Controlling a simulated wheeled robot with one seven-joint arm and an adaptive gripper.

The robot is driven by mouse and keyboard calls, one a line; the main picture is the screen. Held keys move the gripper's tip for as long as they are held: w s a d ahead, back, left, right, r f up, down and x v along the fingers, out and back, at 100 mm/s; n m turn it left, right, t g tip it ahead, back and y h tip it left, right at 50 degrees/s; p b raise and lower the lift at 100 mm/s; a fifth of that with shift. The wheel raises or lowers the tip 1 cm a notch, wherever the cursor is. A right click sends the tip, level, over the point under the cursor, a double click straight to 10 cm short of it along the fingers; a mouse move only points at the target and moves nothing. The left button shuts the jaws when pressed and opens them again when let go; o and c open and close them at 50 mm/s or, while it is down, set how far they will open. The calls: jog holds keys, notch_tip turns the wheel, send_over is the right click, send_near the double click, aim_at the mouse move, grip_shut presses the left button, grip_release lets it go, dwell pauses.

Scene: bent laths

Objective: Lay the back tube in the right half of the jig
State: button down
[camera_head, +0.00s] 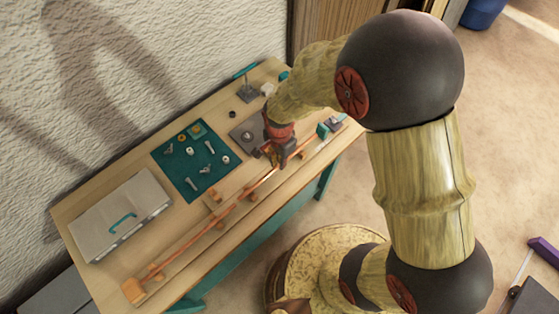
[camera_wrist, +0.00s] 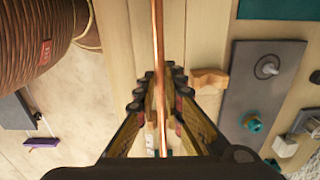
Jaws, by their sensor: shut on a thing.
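A thin copper tube (camera_wrist: 158,40) runs lengthwise between the fingers of my gripper (camera_wrist: 160,85) in the wrist view. My gripper is shut on it; it also shows in the head view (camera_head: 277,157), above the right part of the bench. In the head view a long copper-coloured line (camera_head: 200,233) runs along the front of the bench, past small wooden jig blocks (camera_head: 155,271). My gripper hides part of it, so I cannot tell whether it is one tube or two end to end. I cannot tell whether the held tube touches the jig.
A teal mat (camera_head: 178,166) with small fittings lies behind the jig. A grey case (camera_head: 120,216) with a teal handle stands at the left. A grey plate (camera_wrist: 262,85) with a metal fitting lies beside the gripper. Small tools stand at the back right corner.

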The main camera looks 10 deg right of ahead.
jog(key=shift+f+b, duration=0.4)
jog(key=shift+f, duration=0.3)
dwell(0.3)
dwell(0.3)
jog(key=c, duration=1.9)
grip_release()
jog(key=shift+o, duration=0.4)
jog(key=shift+r, duration=0.1)
jog(key=shift+r+p, duration=2.65)
jog(key=shift+r, duration=0.8)
